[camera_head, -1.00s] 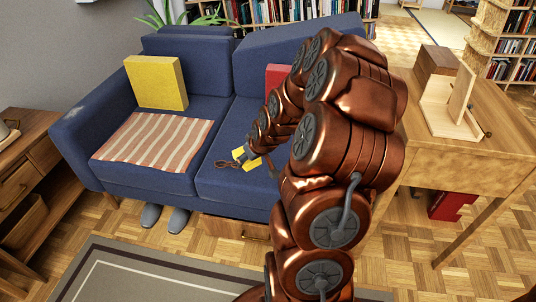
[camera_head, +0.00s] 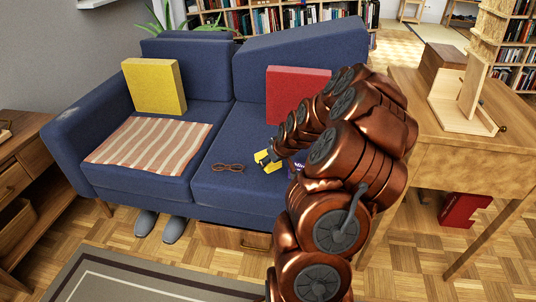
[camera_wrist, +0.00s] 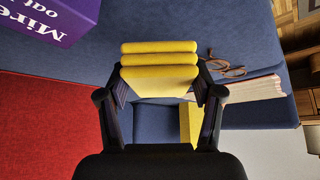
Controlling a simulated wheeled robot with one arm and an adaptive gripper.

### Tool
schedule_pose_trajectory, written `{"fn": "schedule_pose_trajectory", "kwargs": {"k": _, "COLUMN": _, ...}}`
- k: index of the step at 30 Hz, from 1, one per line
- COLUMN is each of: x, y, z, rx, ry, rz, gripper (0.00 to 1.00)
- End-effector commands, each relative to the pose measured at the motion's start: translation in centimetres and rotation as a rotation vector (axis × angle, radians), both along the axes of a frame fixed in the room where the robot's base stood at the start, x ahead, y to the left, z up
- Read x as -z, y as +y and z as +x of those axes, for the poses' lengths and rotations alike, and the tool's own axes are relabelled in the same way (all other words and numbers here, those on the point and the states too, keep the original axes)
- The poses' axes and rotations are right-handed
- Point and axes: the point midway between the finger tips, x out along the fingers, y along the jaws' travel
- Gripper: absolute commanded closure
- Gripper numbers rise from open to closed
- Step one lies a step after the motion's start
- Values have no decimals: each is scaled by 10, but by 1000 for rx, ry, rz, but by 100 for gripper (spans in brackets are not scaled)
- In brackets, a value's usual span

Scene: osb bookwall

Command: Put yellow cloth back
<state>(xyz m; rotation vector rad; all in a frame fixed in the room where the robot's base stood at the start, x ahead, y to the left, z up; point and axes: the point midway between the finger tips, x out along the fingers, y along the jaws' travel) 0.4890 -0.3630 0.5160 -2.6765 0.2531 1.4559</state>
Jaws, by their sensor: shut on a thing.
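The yellow cloth (camera_wrist: 160,68) is folded into a layered bundle and sits between the two fingers of my gripper (camera_wrist: 160,92) in the wrist view. My gripper is shut on it. In the head view the yellow cloth (camera_head: 262,157) shows at the end of my arm, in front of the right seat of the blue sofa (camera_head: 225,190). My gripper (camera_head: 268,160) is partly hidden by my own arm there. I cannot tell its exact height above the seat.
Glasses (camera_head: 228,168) lie on the right seat. A purple package (camera_wrist: 50,15) is close by, mostly hidden in the head view. A red cushion (camera_head: 297,92), yellow cushion (camera_head: 154,86) and striped blanket (camera_head: 148,145) are on the sofa. A wooden desk (camera_head: 440,140) stands at right.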

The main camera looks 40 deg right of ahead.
Motion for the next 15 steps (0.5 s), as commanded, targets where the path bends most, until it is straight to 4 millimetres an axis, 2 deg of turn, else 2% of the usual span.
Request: {"fn": "schedule_pose_trajectory", "kwargs": {"k": 15, "x": 7, "y": -39, "z": 50, "rx": 0, "ry": -1, "rz": -2, "gripper": 72}}
